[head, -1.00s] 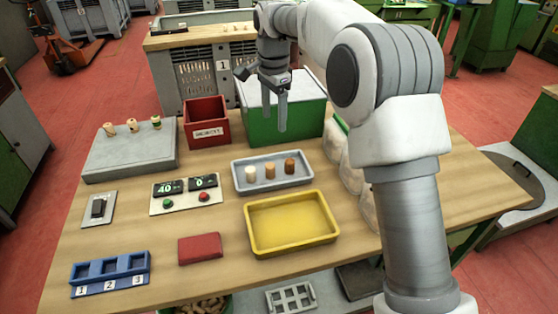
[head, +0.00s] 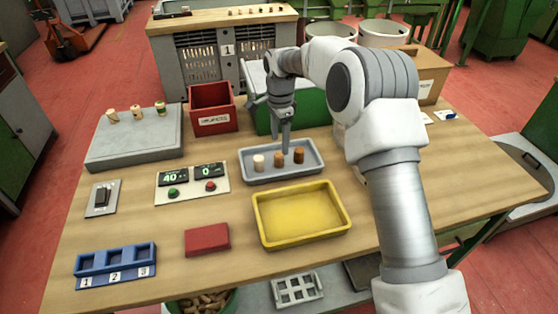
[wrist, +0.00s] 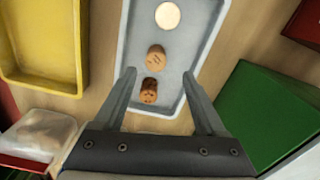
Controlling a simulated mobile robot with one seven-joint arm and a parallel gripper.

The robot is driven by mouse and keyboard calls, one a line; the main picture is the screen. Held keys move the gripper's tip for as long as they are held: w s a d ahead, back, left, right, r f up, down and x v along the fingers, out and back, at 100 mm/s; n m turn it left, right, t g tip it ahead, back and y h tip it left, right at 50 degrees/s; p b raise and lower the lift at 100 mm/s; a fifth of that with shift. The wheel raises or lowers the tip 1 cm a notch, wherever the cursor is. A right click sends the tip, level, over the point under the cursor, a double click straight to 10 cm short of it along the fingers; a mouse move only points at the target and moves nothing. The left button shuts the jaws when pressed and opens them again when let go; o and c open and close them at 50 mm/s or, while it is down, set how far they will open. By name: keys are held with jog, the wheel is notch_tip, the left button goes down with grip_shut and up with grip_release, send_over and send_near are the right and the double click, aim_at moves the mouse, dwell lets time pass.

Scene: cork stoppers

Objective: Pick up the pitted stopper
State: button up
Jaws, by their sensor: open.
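A grey tray (head: 250,180) holds three upright cork stoppers in a row. One is pale cream (head: 258,162), one tan (head: 279,159) and one darker brown (head: 299,155). In the wrist view the darker brown stopper (wrist: 149,92) has dark pit-like marks on its surface. The tan stopper (wrist: 156,58) shows only faint marks there, and the pale one (wrist: 168,15) looks smooth. My gripper (head: 287,150) is open and empty above the tray. In the wrist view its fingers (wrist: 158,74) lie either side of the tan and darker brown stoppers; contact does not show.
A yellow tray (head: 258,228) lies in front of the grey tray. A green box (head: 310,112) and a red bin (head: 212,124) stand behind. A grey block (head: 130,150) with three stoppers is at left. Bare wood lies around the blue numbered holder (head: 116,262).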

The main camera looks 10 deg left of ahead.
aim_at(279, 154)
jog(key=shift+s+f, duration=0.2)
jog(key=shift+f, duration=1.3)
jog(key=shift+s+f, duration=0.2)
jog(key=shift+f, duration=1.25)
grip_shut()
